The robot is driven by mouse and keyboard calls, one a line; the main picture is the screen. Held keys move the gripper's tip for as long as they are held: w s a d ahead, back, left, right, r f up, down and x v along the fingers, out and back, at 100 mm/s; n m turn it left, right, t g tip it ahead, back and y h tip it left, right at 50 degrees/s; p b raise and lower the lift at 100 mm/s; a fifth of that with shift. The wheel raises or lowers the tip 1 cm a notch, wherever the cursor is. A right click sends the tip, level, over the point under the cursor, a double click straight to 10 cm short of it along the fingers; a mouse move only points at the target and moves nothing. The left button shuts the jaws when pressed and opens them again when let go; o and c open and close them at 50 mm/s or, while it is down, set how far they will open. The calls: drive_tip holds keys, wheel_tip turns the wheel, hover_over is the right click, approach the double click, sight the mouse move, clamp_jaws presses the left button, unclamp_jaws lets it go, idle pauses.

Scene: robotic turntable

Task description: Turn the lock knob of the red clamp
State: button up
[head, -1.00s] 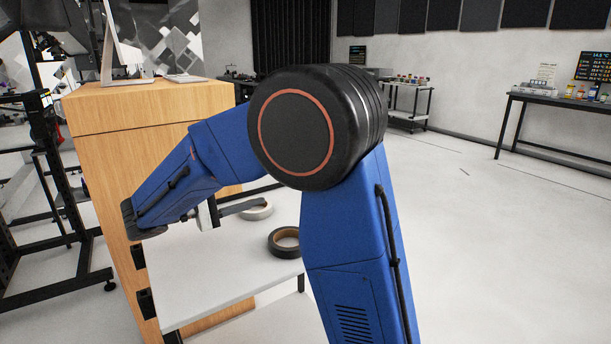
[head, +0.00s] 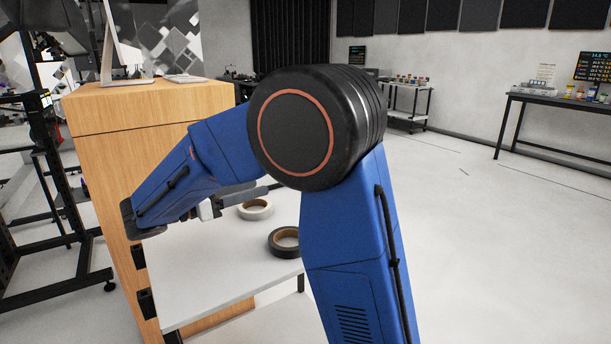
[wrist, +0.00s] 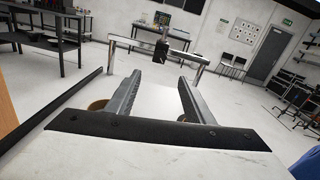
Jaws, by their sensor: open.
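My gripper (wrist: 159,80) is open, its two dark fingers apart with nothing between them in the wrist view. In the head view my gripper (head: 250,194) shows at the end of my blue arm, above the white table, partly hidden by the arm. I cannot make out a red clamp or its lock knob in either view. In the wrist view a silver bar frame (wrist: 125,42) stands beyond the fingertips, with a small dark block (wrist: 163,49) on it. I cannot tell what this block is.
A white table (head: 215,290) lies below my gripper. A white tape roll (head: 256,209) and a black tape roll (head: 275,247) lie on it. A wooden cabinet (head: 110,165) stands at the left. Open floor (head: 480,230) lies to the right.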

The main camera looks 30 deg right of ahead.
drive_tip(key=d, duration=1.7)
drive_tip(key=shift+w+d, duration=0.15)
drive_tip(key=shift+w, duration=0.3)
drive_tip(key=c, duration=1.1)
